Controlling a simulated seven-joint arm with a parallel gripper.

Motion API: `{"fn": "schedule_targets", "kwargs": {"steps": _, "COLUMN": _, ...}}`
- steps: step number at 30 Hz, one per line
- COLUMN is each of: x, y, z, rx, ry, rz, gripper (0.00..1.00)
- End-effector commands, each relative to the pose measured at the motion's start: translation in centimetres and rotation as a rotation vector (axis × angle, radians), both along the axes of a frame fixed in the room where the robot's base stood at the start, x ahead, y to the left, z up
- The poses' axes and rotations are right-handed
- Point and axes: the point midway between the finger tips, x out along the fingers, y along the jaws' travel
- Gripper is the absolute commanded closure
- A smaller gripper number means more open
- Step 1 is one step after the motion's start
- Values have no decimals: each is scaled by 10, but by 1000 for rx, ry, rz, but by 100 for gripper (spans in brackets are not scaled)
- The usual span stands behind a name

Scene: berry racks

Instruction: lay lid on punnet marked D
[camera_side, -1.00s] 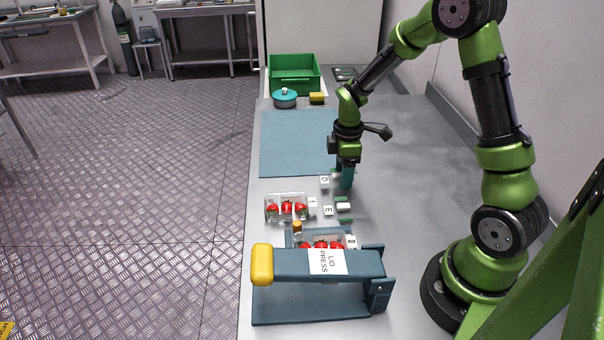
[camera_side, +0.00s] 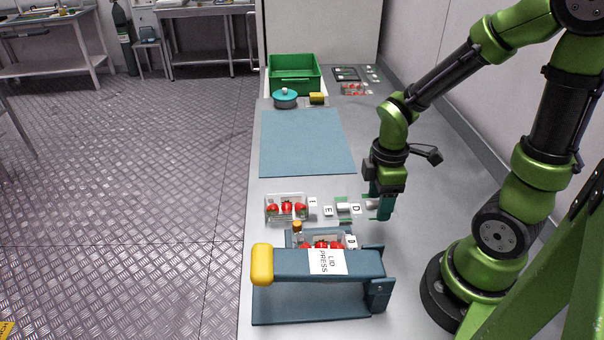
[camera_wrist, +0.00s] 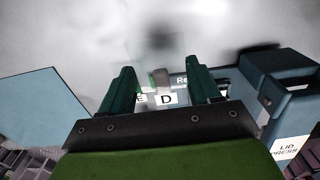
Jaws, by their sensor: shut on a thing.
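My gripper (camera_side: 380,208) is shut on a clear lid with a white tag D (camera_side: 355,208). In the wrist view the tag D (camera_wrist: 167,98) shows between the fingers (camera_wrist: 160,80); the lid's clear edges are hard to make out. The lid is low over the bench, right of a tag E (camera_side: 329,211).
Another berry punnet (camera_side: 287,208) stands left, beyond the press. The blue mat (camera_side: 305,142) is bare. The yellow-ended press handle (camera_side: 262,265) crosses the front.

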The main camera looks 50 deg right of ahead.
Motion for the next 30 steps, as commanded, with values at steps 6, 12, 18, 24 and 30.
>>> {"fn": "schedule_targets", "kwargs": {"steps": 6, "x": 28, "y": 68, "z": 30, "rx": -1, "ry": -5, "rz": 17, "gripper": 66}}
{"fn": "schedule_targets", "kwargs": {"steps": 12, "x": 32, "y": 119, "z": 52, "rx": -1, "ry": -4, "rz": 8, "gripper": 66}}
{"fn": "schedule_targets", "kwargs": {"steps": 18, "x": 31, "y": 137, "z": 59, "rx": -1, "ry": -1, "rz": -1, "gripper": 66}}
{"fn": "schedule_targets", "kwargs": {"steps": 24, "x": 30, "y": 138, "z": 46, "rx": -1, "ry": 1, "rz": -3, "gripper": 66}}
{"fn": "schedule_targets", "kwargs": {"steps": 30, "x": 30, "y": 137, "z": 26, "rx": -3, "ry": 3, "rz": -1, "gripper": 66}}
